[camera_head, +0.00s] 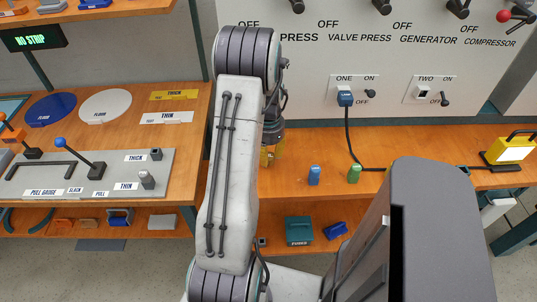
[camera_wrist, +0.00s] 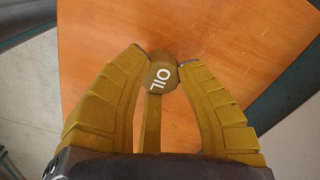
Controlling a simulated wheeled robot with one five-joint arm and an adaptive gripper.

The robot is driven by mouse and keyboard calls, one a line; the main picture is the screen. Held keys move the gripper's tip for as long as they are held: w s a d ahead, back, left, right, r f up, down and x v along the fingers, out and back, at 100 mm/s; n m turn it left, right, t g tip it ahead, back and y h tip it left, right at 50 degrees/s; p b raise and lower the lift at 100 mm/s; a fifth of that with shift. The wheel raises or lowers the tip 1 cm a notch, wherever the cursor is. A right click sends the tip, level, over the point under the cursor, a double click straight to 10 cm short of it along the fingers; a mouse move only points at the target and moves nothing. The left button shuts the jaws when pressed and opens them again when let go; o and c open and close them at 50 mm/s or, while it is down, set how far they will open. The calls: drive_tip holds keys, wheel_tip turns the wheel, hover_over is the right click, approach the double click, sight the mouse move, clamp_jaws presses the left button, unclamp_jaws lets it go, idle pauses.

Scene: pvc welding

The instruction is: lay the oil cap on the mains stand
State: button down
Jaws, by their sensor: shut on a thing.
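The oil cap (camera_wrist: 161,75) is a round olive-brown piece with white "OIL" lettering. It sits between the two yellow fingertips of my gripper (camera_wrist: 164,62) in the wrist view, with the orange wooden bench top behind it. A narrow olive strip shows below the cap, between the fingers. In the head view my gripper (camera_head: 269,156) hangs over the bench behind my arm, partly hidden, and the cap cannot be made out there. No part labelled as the mains stand can be made out in either view.
A blue piece (camera_head: 314,175) and a green piece (camera_head: 354,174) stand on the bench (camera_head: 290,200) right of my gripper. A black cable runs from the blue plug (camera_head: 345,97) along the bench. A lever panel (camera_head: 85,173) stands at left. A teal fuses box (camera_head: 299,230) sits below.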

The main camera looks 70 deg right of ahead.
sight(269, 155)
drive_tip(key=shift+f, duration=0.25)
drive_tip(key=c, duration=0.9)
unclamp_jaws()
wheel_tip(269, 155, up, 12)
drive_tip(key=shift+r, duration=0.15)
